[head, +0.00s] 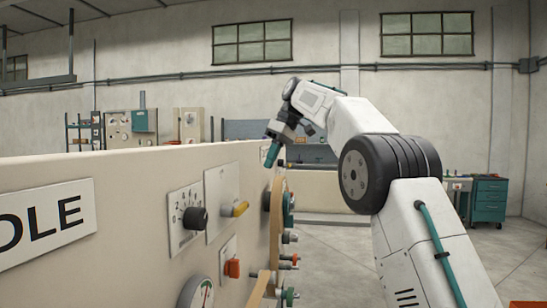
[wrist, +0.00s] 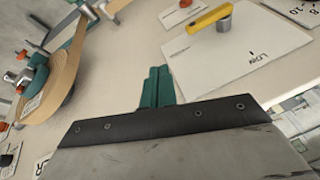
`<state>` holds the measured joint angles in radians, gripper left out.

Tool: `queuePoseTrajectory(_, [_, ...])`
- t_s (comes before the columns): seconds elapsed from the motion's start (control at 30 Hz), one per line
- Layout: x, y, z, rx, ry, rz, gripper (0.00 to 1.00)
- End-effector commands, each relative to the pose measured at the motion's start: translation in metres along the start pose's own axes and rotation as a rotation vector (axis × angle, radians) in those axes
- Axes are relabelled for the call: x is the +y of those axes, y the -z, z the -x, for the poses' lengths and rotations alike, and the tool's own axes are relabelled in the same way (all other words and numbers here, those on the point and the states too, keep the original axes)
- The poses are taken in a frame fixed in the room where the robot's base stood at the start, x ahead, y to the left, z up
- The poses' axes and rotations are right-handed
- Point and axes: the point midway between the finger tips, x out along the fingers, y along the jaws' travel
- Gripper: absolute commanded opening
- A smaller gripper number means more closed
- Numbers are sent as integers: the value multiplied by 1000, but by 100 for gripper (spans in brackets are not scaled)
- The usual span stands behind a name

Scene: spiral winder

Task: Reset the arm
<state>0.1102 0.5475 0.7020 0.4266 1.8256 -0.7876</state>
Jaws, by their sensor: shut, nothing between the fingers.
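My arm reaches up from the lower right of the head view and bends down at the wrist. My gripper (head: 271,153) hangs by the top edge of the cream machine panel (head: 130,175), beyond the yellow lever. In the wrist view my gripper (wrist: 158,72) shows its two teal fingers together, shut and empty. They point over the panel face, between the tan ring-shaped part (wrist: 66,80) on the left and the plate marked LOW (wrist: 215,55) on the upper right. I cannot tell the gap between the fingertips and the panel.
The panel carries a yellow lever (head: 240,209), a black dial knob (head: 194,218), an orange switch (head: 232,268) and a gauge (head: 198,293). The tan ring (head: 276,215) and several knobs stick out at its right edge. Open floor (head: 335,255) lies right of the panel.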

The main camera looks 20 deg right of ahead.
Motion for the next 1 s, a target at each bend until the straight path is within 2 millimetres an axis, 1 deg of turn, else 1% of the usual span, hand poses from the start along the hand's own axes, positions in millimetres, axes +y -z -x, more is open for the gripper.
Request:
queuePoseTrajectory(0.2, [-2, 5, 5, -2, 3, 13, 0])
queuePoseTrajectory(0.63, [-4, 8, 5, -3, 4, 17, 0])
queuePoseTrajectory(0.73, [-3, 8, 5, -1, 1, -2, 0])
queuePoseTrajectory(0.8, [2, 10, 4, 12, -18, -47, 0])
queuePoseTrajectory(0.87, [12, 6, -11, 0, -21, -116, 0])
queuePoseTrajectory(0.9, [19, 2, -24, -14, -19, -160, 0])
queuePoseTrajectory(1.0, [24, -14, -45, -47, -26, -273, 0])
